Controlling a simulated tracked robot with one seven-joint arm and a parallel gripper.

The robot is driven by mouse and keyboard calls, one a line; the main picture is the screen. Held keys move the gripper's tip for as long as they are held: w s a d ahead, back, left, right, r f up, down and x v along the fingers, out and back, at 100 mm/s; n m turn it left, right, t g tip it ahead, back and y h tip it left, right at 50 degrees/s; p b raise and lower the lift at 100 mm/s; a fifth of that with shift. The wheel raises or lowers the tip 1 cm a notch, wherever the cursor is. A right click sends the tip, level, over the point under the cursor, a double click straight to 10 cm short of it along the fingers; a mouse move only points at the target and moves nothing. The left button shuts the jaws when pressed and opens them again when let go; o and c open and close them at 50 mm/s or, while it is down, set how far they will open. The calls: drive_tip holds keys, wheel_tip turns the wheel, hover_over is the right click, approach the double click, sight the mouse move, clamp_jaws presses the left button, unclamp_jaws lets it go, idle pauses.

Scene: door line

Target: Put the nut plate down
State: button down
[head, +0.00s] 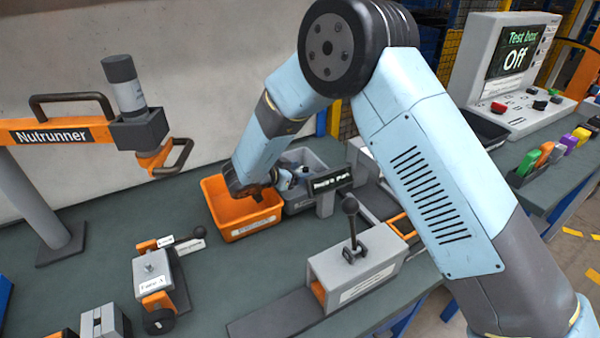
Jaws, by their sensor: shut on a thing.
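My gripper (262,192) is at the end of my pale blue arm, low over the orange bin (238,230) on the bench. It is shut on a small piece, which I take to be the nut plate. The piece is mostly hidden by the gripper and too small to make out clearly. I cannot tell whether it touches the bin.
A grey bin (300,205) with parts stands right of the orange bin. A small dark sign (331,181), a grey lever fixture (355,262) and a clamp fixture (158,285) stand nearby. The nutrunner (130,100) hangs at left. Bare bench lies left of the orange bin.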

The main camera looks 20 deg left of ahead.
drive_tip(key=shift+f, duration=0.6)
